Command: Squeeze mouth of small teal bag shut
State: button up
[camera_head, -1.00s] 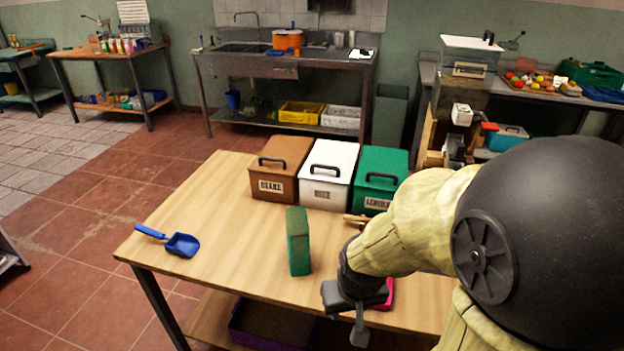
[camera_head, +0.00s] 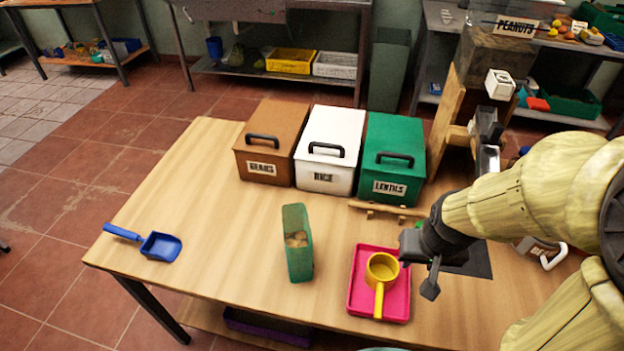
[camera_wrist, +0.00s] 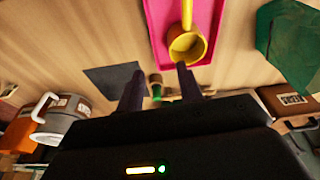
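The small teal bag (camera_head: 298,258) stands upright on the wooden table, left of the pink tray. Its mouth is open at the top, and pale contents show inside. In the wrist view a teal-green shape that looks like the bag (camera_wrist: 290,45) is at the upper right. My gripper (camera_head: 431,277) is above the table, right of the pink tray and well apart from the bag. In the wrist view its two fingers (camera_wrist: 160,86) stand apart with nothing clearly held between them.
The pink tray (camera_head: 356,307) holds a yellow scoop (camera_head: 381,270). A blue scoop (camera_head: 160,246) lies at the left. Brown (camera_head: 266,144), white (camera_head: 325,152) and green (camera_head: 391,158) bins stand along the back. A wooden rack (camera_head: 388,210) lies before the green bin.

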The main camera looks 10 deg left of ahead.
jog(key=o, duration=0.6)
jog(key=shift+w+r, duration=0.1)
jog(key=shift+r, duration=0.1)
jog(key=shift+o, duration=1)
jog(key=w+a+r+p, duration=0.4)
jog(key=p, duration=0.4)
jog(key=shift+w+r+n+g, duration=0.15)
jog(key=shift+r+n+g, duration=0.15)
jog(key=shift+n, duration=0.1)
jog(key=w+a+r+n+p, duration=0.1)
jog(key=a+p, duration=0.6)
jog(key=p, duration=0.1)
jog(key=a+r+n+g+p, duration=0.1)
jog(key=a+p, duration=0.6)
jog(key=p, duration=0.1)
jog(key=w+a+r+g+p, duration=0.1)
jog(key=a+p, duration=0.6)
jog(key=p, duration=0.1)
jog(key=shift+w+a+n+p, duration=0.3)
jog(key=shift+w+n+p, duration=0.05)
jog(key=shift+n, duration=0.05)
jog(key=shift+f, duration=0.3)
